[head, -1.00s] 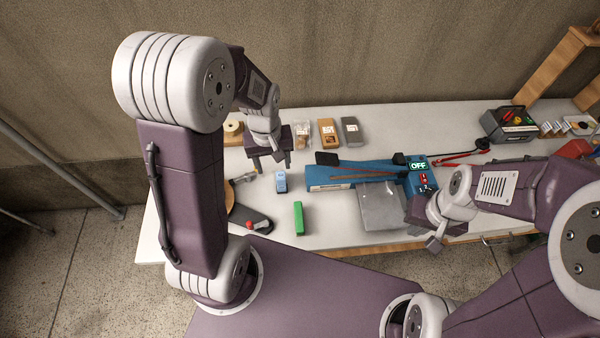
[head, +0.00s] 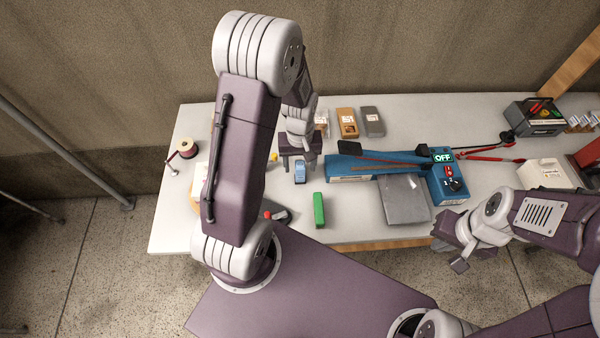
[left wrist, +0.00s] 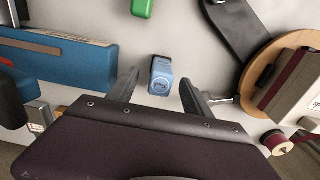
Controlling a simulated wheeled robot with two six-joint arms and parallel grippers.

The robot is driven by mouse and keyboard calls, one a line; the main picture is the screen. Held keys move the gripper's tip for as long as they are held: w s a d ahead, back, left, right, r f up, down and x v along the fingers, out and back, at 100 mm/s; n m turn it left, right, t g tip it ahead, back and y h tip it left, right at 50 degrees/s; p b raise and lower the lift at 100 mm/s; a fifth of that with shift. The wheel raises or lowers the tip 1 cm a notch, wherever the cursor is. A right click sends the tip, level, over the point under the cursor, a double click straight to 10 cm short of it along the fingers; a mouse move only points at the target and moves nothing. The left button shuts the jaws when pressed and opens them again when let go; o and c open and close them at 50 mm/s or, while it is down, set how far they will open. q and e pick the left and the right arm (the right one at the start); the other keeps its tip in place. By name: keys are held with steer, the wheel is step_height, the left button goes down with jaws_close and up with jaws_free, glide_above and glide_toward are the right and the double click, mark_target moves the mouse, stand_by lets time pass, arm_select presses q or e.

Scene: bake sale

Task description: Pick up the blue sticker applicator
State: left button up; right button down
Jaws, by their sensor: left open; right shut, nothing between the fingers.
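The blue sticker applicator (head: 300,173) is a small light-blue block standing on the white table, left of the blue sealing machine. In the left wrist view the applicator (left wrist: 160,77) lies ahead between my two spread fingers, with space on both sides. My left gripper (head: 299,161) is open and empty, just behind and above the applicator in the head view; it also shows in the left wrist view (left wrist: 158,92). My right gripper (head: 457,258) is shut and empty near the table's front edge, to the right.
A green block (head: 319,209) stands just in front of the applicator. The blue sealer (head: 352,174) with a grey plate (head: 405,207) is to the right. A brown packet (head: 347,122) and a grey one (head: 372,121) lie behind. A wooden round board (left wrist: 262,66) is on the other side.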

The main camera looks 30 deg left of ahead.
arm_select(q)
step_height(320, 180, down, 5)
steer(key=shift+r, duration=0.25)
jaws_close()
step_height(320, 180, up, 10)
steer(key=shift+r+p, duration=0.1)
steer(key=shift+p, duration=0.35)
steer(key=c, duration=0.7)
jaws_free()
jaws_close()
